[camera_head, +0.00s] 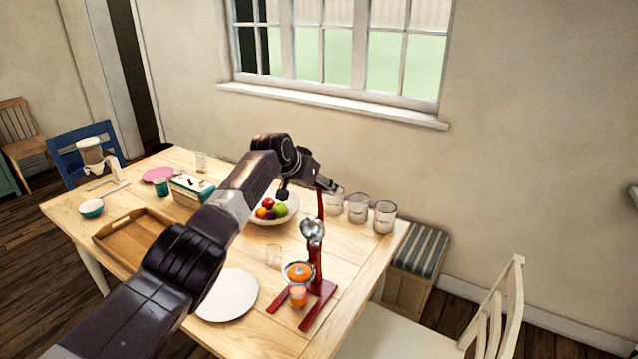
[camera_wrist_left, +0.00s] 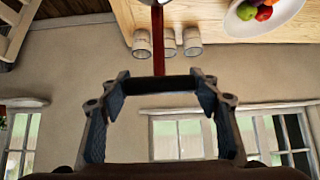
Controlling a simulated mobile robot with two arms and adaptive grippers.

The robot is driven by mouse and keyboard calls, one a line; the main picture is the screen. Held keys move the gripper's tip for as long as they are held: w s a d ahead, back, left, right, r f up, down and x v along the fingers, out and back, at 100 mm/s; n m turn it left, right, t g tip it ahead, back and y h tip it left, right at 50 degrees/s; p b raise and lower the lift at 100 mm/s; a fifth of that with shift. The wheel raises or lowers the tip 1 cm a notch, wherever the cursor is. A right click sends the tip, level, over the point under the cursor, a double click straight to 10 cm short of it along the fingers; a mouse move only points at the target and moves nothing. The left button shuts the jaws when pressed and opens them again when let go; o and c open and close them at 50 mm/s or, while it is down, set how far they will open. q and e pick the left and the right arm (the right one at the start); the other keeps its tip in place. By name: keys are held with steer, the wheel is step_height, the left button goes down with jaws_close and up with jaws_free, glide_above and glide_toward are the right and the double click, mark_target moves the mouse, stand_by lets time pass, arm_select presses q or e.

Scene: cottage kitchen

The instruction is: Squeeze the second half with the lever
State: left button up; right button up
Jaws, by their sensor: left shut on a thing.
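A red juice press (camera_head: 322,288) stands near the right end of the wooden table. Its lever (camera_head: 320,205) points up; it also shows in the wrist view as a red bar (camera_wrist_left: 158,55). My left gripper (camera_head: 327,184) is at the lever's top, shut on its dark crosswise handle (camera_wrist_left: 165,84). The silver pressing cup (camera_head: 312,231) hangs above an orange half (camera_head: 299,270) on the strainer, apart from it. A glass with orange juice (camera_head: 298,297) stands under the strainer. My right gripper is in neither view.
A fruit bowl (camera_head: 275,220) and several glass jars (camera_head: 384,217) are behind. A wooden tray (camera_head: 125,232) lies left. A chair (camera_head: 495,310) stands at the right.

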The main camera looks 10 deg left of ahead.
arm_select(q)
steer(key=shift+w+d, duration=0.15)
steer(key=shift+w, duration=0.2)
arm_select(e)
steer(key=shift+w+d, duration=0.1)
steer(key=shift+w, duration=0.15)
arm_select(q)
steer(key=shift+s, duration=0.1)
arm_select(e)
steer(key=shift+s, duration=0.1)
arm_select(q)
steer(key=o, duration=1.7)
steer(key=shift+f, duration=0.1)
steer(key=shift+v, duration=1.3)
steer(key=v, duration=0.9)
steer(key=shift+r, duration=0.25)
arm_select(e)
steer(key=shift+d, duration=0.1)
arm_select(q)
steer(key=shift+f, duration=0.1)
